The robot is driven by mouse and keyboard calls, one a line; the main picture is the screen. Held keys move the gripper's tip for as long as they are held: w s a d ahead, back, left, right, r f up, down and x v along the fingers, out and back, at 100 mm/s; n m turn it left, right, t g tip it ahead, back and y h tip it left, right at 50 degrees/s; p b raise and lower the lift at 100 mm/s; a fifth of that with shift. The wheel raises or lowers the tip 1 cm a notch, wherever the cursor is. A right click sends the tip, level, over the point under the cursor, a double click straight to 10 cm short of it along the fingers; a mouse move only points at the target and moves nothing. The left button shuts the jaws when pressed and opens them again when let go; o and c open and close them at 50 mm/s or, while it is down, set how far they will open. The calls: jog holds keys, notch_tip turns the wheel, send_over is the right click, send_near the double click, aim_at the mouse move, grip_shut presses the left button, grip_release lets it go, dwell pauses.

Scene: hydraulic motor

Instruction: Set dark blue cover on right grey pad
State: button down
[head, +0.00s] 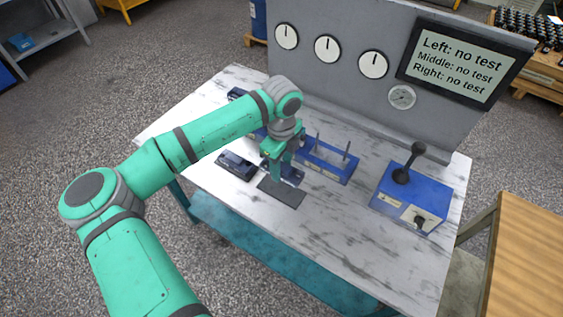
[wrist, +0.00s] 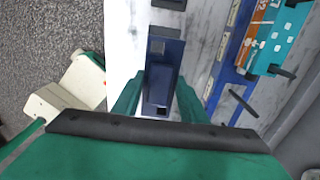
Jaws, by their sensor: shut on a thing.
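My gripper (head: 277,170) is shut on the dark blue cover (head: 293,175), just behind the dark grey pad (head: 284,195) on the table. In the wrist view the cover (wrist: 163,82) lies between the two green fingers of my gripper (wrist: 158,98), running lengthwise between them. The grey pad looks bare in the head view, and it is not clearly visible in the wrist view. I cannot tell how high the cover is above the table. My fingers hide part of it.
Another dark blue part (head: 237,166) lies to the left. A blue base (head: 326,162) with upright pins stands behind; orange and teal blocks (wrist: 285,38) show in the wrist view. A blue lever box (head: 410,198) stands right. The front strip of the marbled table (head: 325,225) is clear.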

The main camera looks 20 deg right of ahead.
aim_at(281, 189)
jog(key=shift+f, duration=4.1)
jog(key=shift+f, duration=0.6)
jog(key=c, duration=1)
grip_release()
notch_tip(281, 189, up, 11)
jog(key=shift+f, duration=0.1)
